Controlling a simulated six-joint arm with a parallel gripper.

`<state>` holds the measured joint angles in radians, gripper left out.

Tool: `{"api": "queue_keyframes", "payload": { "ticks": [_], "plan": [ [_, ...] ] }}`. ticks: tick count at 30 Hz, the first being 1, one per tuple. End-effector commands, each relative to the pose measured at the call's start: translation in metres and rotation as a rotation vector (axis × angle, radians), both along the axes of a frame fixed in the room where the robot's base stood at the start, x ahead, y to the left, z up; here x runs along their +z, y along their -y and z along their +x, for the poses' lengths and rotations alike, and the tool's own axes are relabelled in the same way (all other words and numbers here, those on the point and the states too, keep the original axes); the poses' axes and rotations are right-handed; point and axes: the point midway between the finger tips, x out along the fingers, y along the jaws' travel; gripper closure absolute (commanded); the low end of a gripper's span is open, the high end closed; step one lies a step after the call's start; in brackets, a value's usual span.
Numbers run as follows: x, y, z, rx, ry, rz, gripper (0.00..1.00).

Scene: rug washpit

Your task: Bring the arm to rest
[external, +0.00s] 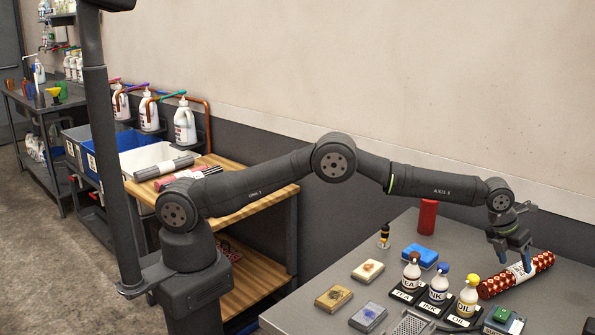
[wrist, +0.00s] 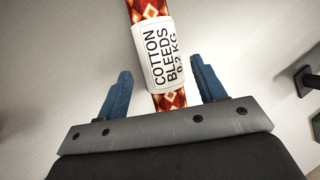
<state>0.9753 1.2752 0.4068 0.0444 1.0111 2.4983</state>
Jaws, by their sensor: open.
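My gripper (external: 513,257) is at the right of the external view, low over the grey table (external: 405,236). A rolled red patterned rug (external: 538,262) with a white paper band lies on the table below it. In the wrist view my gripper (wrist: 160,92) shows two blue fingers spread wide, one on each side of the rug (wrist: 148,9). The rug's label (wrist: 161,57) reads "COTTON BLEEDS 0.2 KG". Gaps show between both fingers and the rug. My arm reaches out from its base, bent upward at the middle joint.
Three labelled bottles, including the ink bottle (external: 438,286), stand left of my gripper. A green-topped device (external: 502,318), a blue sponge (external: 420,256) and a red cylinder (external: 428,217) are also on the table. A wooden bench (external: 262,182) with rolled pieces stands further left.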

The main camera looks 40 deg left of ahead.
Motion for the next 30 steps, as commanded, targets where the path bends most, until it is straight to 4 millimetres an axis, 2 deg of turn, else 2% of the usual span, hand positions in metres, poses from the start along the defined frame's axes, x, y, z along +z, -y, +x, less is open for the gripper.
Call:
{"api": "queue_keyframes", "payload": {
  "ticks": [3, 9, 12, 16, 30],
  "plan": [
    [-0.015, 0.005, 0.004, 0.0, -0.001, 0.001, 0.37],
    [-0.033, 0.011, 0.009, 0.0, 0.0, 0.0, 0.37],
    [-0.016, 0.011, 0.009, 0.0, 0.001, -0.003, 0.37],
    [-0.01, 0.011, 0.009, 0.0, 0.001, -0.001, 0.37],
    [-0.013, 0.011, 0.009, 0.0, -0.001, 0.0, 0.37]
  ]
}}
